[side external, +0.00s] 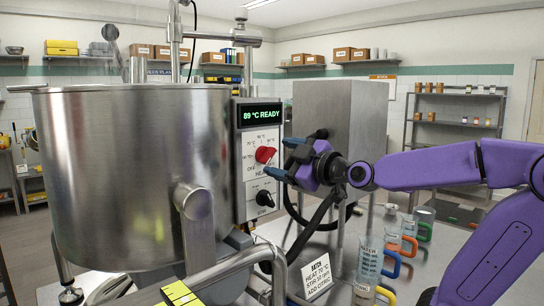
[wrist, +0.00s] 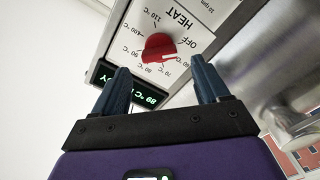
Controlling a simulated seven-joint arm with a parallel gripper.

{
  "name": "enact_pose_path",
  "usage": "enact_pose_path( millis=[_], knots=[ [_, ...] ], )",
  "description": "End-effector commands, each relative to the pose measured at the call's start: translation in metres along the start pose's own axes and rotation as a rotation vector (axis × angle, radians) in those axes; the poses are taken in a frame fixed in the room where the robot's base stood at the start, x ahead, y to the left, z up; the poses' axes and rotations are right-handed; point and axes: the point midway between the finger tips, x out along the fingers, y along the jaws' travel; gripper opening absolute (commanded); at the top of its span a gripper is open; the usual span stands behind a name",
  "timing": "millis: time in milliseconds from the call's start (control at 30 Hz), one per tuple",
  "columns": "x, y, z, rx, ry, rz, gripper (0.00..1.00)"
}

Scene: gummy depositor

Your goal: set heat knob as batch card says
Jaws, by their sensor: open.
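The red heat knob (side external: 265,155) is on the white control panel (side external: 251,193) beside the steel kettle. The display (side external: 261,115) reads 89 °C READY. The batch card (side external: 318,276) stands on the table and reads HEAT 70 °C, a stir line that looks like 30 rpm, and ADD CITRIC. My gripper (side external: 279,157) is open and empty, its blue fingers pointing at the knob, apparently apart from it.
A black stir knob (side external: 265,198) sits below the heat knob. The large kettle (side external: 140,180) fills the left. Clear jugs (side external: 369,260) with coloured handles stand on the table below my arm. A steel cabinet (side external: 345,115) is behind my gripper.

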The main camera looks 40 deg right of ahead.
Motion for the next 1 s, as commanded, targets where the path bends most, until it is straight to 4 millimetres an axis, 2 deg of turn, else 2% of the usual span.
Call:
enact_pose_path(
  millis=[100,300,767,933,1000],
  knots=[
    [0.015,-0.001,0.001,-0.001,-0.002,-0.002,0.74],
    [0.033,0.000,0.000,-0.001,-0.001,-0.001,0.74],
    [0.039,0.000,0.000,0.000,0.001,0.000,0.74],
    [0.039,0.000,0.000,0.000,0.001,0.000,0.19],
    [0.039,0.000,0.000,0.000,0.001,0.000,0.18]
  ],
)
